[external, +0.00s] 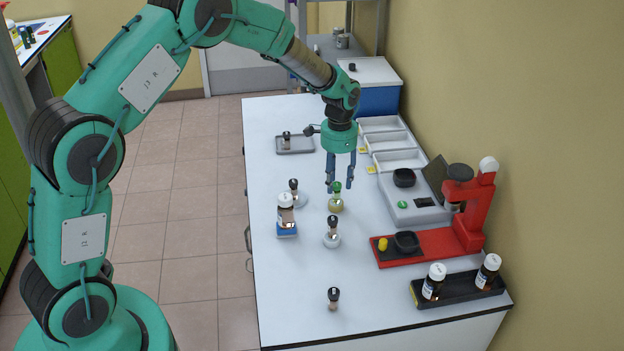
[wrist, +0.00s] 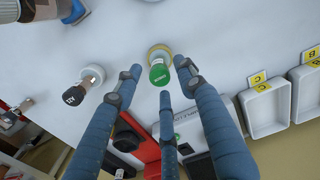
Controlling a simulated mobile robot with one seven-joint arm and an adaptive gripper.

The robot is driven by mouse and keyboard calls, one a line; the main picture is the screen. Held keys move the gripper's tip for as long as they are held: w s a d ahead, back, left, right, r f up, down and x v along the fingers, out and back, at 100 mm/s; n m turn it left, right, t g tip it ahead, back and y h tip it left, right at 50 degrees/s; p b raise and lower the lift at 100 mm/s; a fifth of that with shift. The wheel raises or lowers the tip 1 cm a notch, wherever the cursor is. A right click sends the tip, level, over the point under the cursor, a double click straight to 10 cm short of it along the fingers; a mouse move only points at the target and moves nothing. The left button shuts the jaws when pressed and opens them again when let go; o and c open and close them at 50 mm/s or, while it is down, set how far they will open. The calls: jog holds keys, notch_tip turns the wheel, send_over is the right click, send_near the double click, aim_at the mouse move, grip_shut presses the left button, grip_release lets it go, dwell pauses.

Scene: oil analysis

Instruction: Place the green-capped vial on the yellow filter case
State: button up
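The green-capped vial (external: 336,187) stands upright near the middle of the white table. A round yellow-rimmed piece, apparently the yellow filter case (external: 336,205), is at its foot. In the wrist view the green cap (wrist: 159,74) overlaps the yellow rim (wrist: 152,50), and the vial appears to stand on it; the contact is hidden. My gripper (external: 340,187) points down over the vial. Its blue fingers are spread around the cap, with visible gaps in the wrist view (wrist: 160,78). It is open and holds nothing.
Dark-capped vials stand on pale round cases at front (external: 332,238) and left (external: 298,198). A bottle on a blue block (external: 287,232) is to the left. A red stand (external: 425,246), a grey instrument (external: 395,207) and white trays (external: 398,160) are to the right. The front-left table is mostly clear.

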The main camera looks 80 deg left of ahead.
aim_at(338, 185)
notch_tip(338, 185, up, 9)
jog(key=shift+r+p, duration=0.15)
jog(key=shift+p, duration=0.25)
dwell(0.6)
jog(key=s+d+r+m+t+y, duration=0.1)
jog(key=s+d+r, duration=0.2)
jog(key=d+r, duration=0.95)
jog(key=s+d+r+t, duration=0.25)
jog(key=d+r, duration=0.75)
jog(key=d, duration=0.6)
jog(key=s+d+r+m+t+h, duration=0.1)
jog(key=s+d+r+t, duration=0.1)
jog(key=s+d, duration=1.8)
jog(key=s+r, duration=0.1)
jog(key=s, duration=0.1)
jog(key=shift+s+d+r, duration=0.2)
jog(key=shift+s+d, duration=0.05)
jog(key=shift+s, duration=0.15)
